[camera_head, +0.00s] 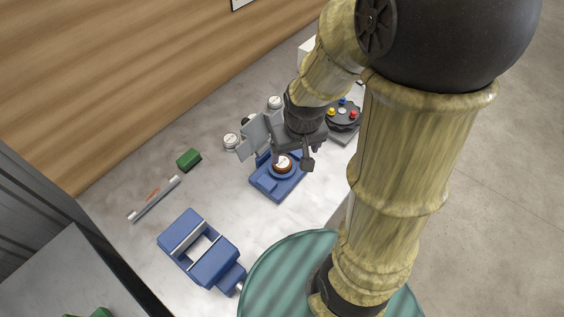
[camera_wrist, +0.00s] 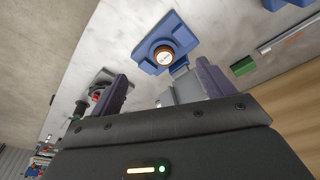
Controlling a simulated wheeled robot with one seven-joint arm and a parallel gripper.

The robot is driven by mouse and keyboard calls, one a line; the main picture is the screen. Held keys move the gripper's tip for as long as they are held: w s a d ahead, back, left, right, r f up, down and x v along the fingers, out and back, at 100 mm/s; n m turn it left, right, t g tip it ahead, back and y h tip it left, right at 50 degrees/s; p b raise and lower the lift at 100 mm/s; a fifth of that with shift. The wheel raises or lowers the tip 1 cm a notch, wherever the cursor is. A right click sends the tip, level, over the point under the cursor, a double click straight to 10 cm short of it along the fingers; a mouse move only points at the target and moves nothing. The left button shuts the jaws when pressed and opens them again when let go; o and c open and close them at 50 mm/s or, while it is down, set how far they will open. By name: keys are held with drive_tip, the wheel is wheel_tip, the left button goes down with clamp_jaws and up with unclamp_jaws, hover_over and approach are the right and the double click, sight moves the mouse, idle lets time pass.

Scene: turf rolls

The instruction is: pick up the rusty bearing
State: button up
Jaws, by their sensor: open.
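The rusty bearing (camera_head: 283,163) is a brown ring with a pale centre, seated on a blue fixture (camera_head: 264,184) on the grey table. In the wrist view the bearing (camera_wrist: 165,56) shows just beyond my fingertips, on the blue fixture (camera_wrist: 181,31). My gripper (camera_head: 279,150) is open and empty, close above and beside the bearing in the head view. In the wrist view its two dark fingers (camera_wrist: 160,86) stand wide apart, with the bearing ahead of the gap. I see no contact between fingers and bearing.
A blue vise (camera_head: 175,236) stands at the front left. A green block (camera_head: 189,159) and a silver bar (camera_head: 153,198) lie at left. White-topped jars (camera_head: 231,141) stand behind my gripper. A dark round piece with coloured knobs (camera_head: 343,116) is at right.

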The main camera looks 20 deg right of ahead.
drive_tip(key=w+n+g+p, duration=0.1)
drive_tip(key=w+n+p, duration=0.1)
drive_tip(key=w+p, duration=0.4)
drive_tip(key=n+g+p, duration=0.1)
drive_tip(key=n+p, duration=0.1)
drive_tip(key=p, duration=0.2)
hover_over(282, 162)
wheel_tip(282, 162, down, 3)
drive_tip(key=shift+w+r, duration=0.1)
drive_tip(key=shift+w, duration=0.05)
wheel_tip(282, 162, down, 12)
drive_tip(key=b, duration=0.9)
drive_tip(key=shift+f, duration=0.2)
drive_tip(key=f+b, duration=0.4)
drive_tip(key=f, duration=0.1)
drive_tip(key=shift+s+f, duration=0.1)
drive_tip(key=shift+s, duration=0.1)
